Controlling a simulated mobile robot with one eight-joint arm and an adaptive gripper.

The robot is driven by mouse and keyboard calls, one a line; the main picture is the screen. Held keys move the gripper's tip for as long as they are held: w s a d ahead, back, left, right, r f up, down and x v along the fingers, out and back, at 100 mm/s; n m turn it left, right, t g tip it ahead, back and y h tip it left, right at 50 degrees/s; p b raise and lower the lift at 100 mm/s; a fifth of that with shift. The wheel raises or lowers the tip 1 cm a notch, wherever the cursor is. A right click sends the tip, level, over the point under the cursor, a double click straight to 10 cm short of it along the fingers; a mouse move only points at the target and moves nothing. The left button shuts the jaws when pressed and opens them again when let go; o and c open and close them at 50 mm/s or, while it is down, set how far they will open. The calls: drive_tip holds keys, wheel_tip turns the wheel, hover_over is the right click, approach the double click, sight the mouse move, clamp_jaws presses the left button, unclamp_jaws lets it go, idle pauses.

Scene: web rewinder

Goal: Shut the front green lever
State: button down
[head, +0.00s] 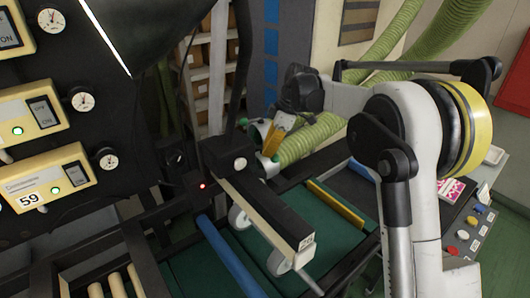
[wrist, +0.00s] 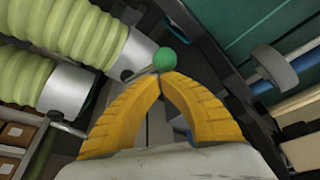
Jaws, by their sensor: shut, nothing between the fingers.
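The front green lever shows in the wrist view as a round green knob (wrist: 164,60) on a thin metal stem, beside a metal hose collar. My gripper (wrist: 161,82) has its ridged yellow fingers shut tip to tip, with nothing between them. The tips are right beside the knob; I cannot tell whether they touch it. In the head view my gripper (head: 268,152) points down near the hose ends, and a small green knob (head: 276,158) shows by its tips. Another small green knob (head: 243,121) is farther back, to the left.
Ribbed green hoses (head: 312,140) run close beside my gripper; two large ones (wrist: 70,28) fill the left of the wrist view. A black and cream machine arm (head: 265,215) with white wheels lies in front. A panel with coloured buttons (head: 463,235) is at right.

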drive_tip(key=shift+d, duration=0.2)
idle(0.6)
wheel_tip(320, 180, up, 10)
drive_tip(key=shift+a, duration=0.3)
idle(0.5)
drive_tip(key=shift+w+r, duration=0.1)
drive_tip(key=s+d+r+p, duration=0.2)
drive_tip(key=s+r, duration=0.1)
drive_tip(key=r, duration=0.2)
drive_tip(key=shift+s+d+p, duration=0.15)
drive_tip(key=shift+s+p, duration=0.05)
drive_tip(key=shift+p, duration=0.15)
